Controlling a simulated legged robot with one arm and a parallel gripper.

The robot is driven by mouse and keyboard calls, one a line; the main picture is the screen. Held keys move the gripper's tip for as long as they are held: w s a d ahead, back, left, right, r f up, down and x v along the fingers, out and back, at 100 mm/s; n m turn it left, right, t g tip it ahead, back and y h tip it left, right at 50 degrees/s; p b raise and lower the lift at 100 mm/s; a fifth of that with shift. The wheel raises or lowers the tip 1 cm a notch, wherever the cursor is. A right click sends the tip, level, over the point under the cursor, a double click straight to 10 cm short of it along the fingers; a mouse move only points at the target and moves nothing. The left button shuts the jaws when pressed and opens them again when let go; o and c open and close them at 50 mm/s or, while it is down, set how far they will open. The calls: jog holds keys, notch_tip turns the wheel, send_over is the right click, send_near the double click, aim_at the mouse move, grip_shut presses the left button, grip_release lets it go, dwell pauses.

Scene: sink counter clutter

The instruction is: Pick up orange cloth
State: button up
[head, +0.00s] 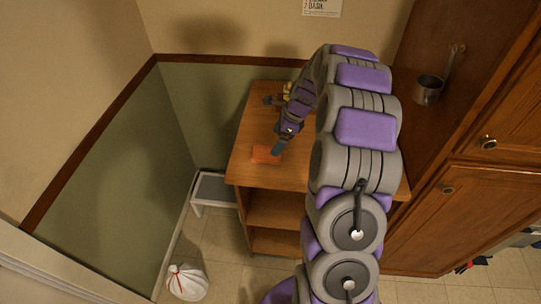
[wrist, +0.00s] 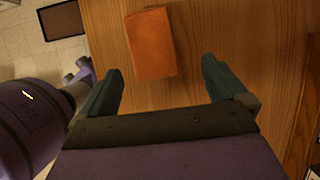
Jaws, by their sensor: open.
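The orange cloth (head: 266,155) lies on the top of the wooden shelf unit (head: 251,120), near its front left edge in the head view. In the wrist view the orange cloth (wrist: 151,44) is a folded block on bare wood, ahead of the fingertips and between their lines, a little left of centre. My gripper (wrist: 160,80) is open and empty, with its two dark fingers spread on either side. In the head view my gripper (head: 279,146) is just beside the cloth, over the shelf top. I cannot tell its exact height above the wood.
Small objects (head: 285,93) stand at the back of the shelf top, partly hidden by my arm. A metal cup (head: 428,90) is at the right by the wooden cabinet (head: 430,220). A white bag (head: 187,282) and a low grey stand (head: 214,189) are on the floor.

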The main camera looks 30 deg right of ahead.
aim_at(267, 152)
jog(key=a+f, duration=0.1)
jog(key=a, duration=0.1)
jog(key=a+f+b, duration=0.1)
jog(key=a, duration=0.1)
jog(key=shift+w+f, duration=0.15)
jog(key=shift+f, duration=0.05)
jog(key=f, duration=0.1)
jog(key=f+b, duration=0.1)
jog(key=d+f, duration=0.1)
jog(key=shift+w+f, duration=0.2)
jog(key=shift+w, duration=0.15)
jog(key=shift+d, duration=0.2)
jog(key=shift+a, duration=0.15)
jog(key=shift+s+a, duration=0.1)
jog(key=shift+a, duration=0.25)
jog(key=c, duration=1.1)
jog(key=shift+r, duration=0.1)
